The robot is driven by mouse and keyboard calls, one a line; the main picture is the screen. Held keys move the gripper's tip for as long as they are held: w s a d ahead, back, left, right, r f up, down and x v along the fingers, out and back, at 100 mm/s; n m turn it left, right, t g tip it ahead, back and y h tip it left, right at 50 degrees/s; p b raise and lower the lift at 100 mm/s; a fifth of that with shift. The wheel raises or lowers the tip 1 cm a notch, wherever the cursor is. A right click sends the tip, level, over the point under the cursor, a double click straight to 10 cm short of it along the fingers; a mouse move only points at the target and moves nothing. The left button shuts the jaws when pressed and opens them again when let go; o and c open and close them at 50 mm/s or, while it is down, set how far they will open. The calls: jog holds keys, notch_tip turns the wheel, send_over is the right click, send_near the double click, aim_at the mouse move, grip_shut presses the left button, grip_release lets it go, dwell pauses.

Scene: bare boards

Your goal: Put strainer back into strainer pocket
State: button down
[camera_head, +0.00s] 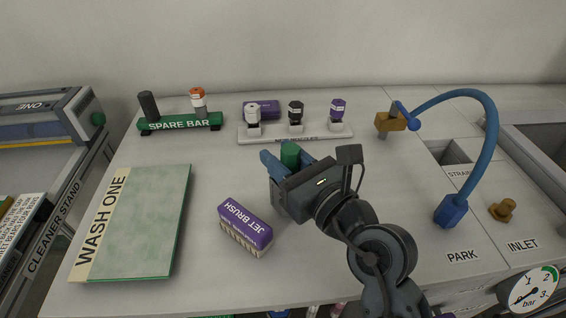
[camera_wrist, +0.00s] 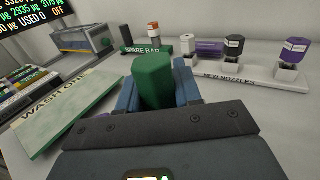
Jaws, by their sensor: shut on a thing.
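My gripper (camera_head: 285,160) has blue fingers shut on a green six-sided piece, which seems to be the strainer (camera_head: 290,152). It stands up between the fingers in the wrist view (camera_wrist: 154,80), and its lower part is hidden. The gripper is over the middle of the worktop, in front of the nozzle rack. The strainer pocket (camera_head: 449,152) is a dark square opening at the right, with a partly hidden "STRAIN…" label beside it. It looks empty, and my gripper is well to its left.
A blue curved hose (camera_head: 487,130) arches over the area beside the pocket, ending at a brass block (camera_head: 390,122).

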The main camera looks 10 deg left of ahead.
jog(key=shift+f, duration=0.55)
jog(key=shift+f, duration=0.1)
jog(key=c, duration=0.8)
grip_release()
jog(key=shift+s+d, duration=0.1)
jog(key=shift+d, duration=0.05)
jog(key=v, duration=1.1)
jog(key=shift+s+d+b, duration=0.25)
jog(key=shift+b, duration=0.15)
